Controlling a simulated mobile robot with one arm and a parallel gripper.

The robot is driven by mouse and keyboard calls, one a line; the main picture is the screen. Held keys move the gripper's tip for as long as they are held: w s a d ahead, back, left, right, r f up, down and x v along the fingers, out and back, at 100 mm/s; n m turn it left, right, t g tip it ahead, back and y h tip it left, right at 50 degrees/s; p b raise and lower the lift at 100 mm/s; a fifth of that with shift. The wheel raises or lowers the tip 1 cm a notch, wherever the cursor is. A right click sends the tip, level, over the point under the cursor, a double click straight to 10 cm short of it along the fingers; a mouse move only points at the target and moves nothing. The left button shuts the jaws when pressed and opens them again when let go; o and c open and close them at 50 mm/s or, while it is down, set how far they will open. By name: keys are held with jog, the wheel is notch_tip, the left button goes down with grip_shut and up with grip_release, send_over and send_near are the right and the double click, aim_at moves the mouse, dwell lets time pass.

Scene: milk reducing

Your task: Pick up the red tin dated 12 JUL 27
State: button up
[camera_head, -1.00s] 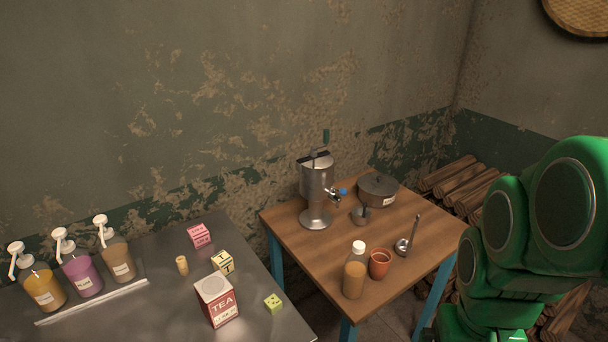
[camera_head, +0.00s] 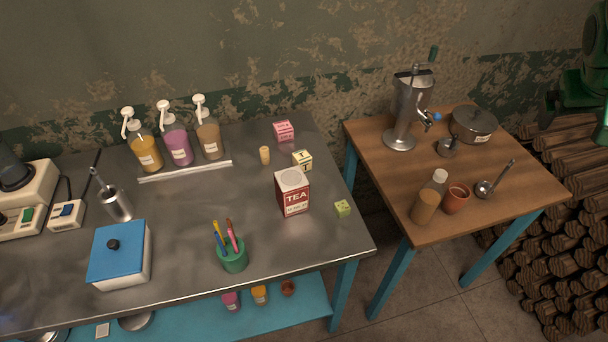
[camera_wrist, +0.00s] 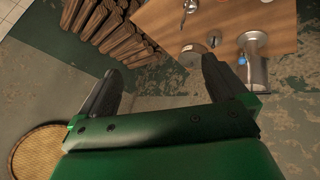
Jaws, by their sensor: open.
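A red tin (camera_head: 293,196) with a pale round lid and a white "TEA" label stands upright on the metal counter (camera_head: 190,215), near its right end. A date line shows under the word TEA but is too small to read surely. My gripper (camera_wrist: 160,75) shows in the wrist view with its two dark fingers spread apart and nothing between them. It points toward the wall, the log pile and the wooden table, well away from the tin. The tin is not in the wrist view.
A green pen cup (camera_head: 233,257) stands in front. The wooden table (camera_head: 490,215) is at right, beside stacked logs (camera_head: 550,200).

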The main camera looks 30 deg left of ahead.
jog(key=w+a+f+n+g+h, duration=0.1)
jog(key=a+f+n, duration=0.25)
jog(key=a, duration=0.35)
jog(key=w+a+f+n+h, duration=0.1)
jog(key=w+a+f+n, duration=0.2)
jog(key=a, duration=0.4)
jog(key=n+t+h, duration=0.2)
jog(key=n+t, duration=0.3)
jog(key=n, duration=1.5)
send_near(287, 179)
jog(key=w, duration=0.1)
jog(key=shift+s+x, duration=0.2)
jog(key=shift+x, duration=4.2)
jog(key=shift+d+f, duration=0.2)
jog(key=shift+c, duration=0.2)
jog(key=c, duration=1.4)
